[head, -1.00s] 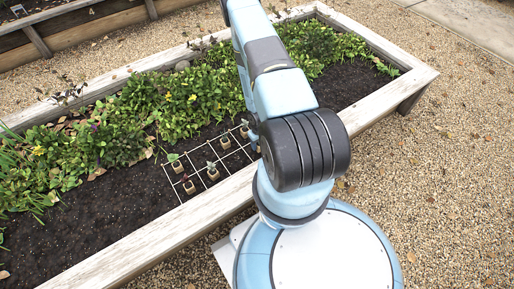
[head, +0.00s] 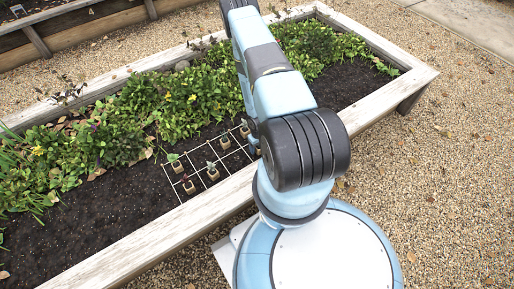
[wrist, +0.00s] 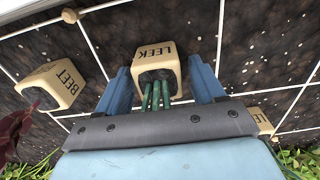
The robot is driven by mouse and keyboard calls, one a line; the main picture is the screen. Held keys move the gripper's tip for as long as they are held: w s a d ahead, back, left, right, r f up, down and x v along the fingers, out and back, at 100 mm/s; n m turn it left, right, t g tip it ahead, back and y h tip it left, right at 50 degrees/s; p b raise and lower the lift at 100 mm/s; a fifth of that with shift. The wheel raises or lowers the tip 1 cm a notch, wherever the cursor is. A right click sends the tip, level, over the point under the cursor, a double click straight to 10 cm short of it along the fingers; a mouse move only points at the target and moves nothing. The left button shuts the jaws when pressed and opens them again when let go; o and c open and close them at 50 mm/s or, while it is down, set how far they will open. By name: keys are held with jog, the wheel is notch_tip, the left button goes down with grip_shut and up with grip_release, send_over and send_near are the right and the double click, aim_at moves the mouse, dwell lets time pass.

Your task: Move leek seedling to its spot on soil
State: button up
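The leek seedling stands in a small tan pot (wrist: 157,62) marked LEEK, seen from above in the wrist view, with green stems (wrist: 155,95) pointing up towards my palm. My gripper (wrist: 160,75) has its two blue fingers on either side of this pot. The fingers look open, with a narrow gap at the right side of the pot. The leaf tops are hidden under my palm. In the head view my arm hides the fingers. A white grid (head: 196,172) lies on the dark soil (head: 110,205).
A pot marked BEET (wrist: 52,88) with dark red leaves is close left of my gripper. Another partly hidden tan pot (wrist: 262,120) is at right. Several potted seedlings (head: 212,170) stand on the grid. Dense plants (head: 120,135) grow behind; the wooden bed edge (head: 190,222) runs in front.

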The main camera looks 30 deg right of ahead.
jog(key=shift+o, duration=0.3)
jog(key=shift+r, duration=0.1)
jog(key=w+a+r+t, duration=0.1)
jog(key=w+r, duration=0.2)
jog(key=r, duration=1.5)
jog(key=w+a+r+t+h, duration=0.1)
jog(key=w+a+r, duration=0.15)
jog(key=r, duration=1.45)
jog(key=w+a+r, duration=0.1)
jog(key=w+r, duration=0.2)
jog(key=r, duration=1.5)
jog(key=s+a+r+t, duration=0.1)
jog(key=s+a+r, duration=0.3)
jog(key=r, duration=0.5)
jog(key=s+a+r+t, duration=0.1)
jog(key=s+a+r, duration=0.1)
jog(key=s+r, duration=0.55)
jog(key=s+a+r, duration=0.3)
jog(key=s+r, duration=0.2)
jog(key=s, duration=0.2)
jog(key=s+a+r+t+y, duration=0.1)
jog(key=s+a+r, duration=0.2)
jog(key=s+r, duration=0.3)
jog(key=shift+s+a+t, duration=0.25)
jog(key=shift+s+t, duration=0.05)
jog(key=shift+s, duration=0.7)
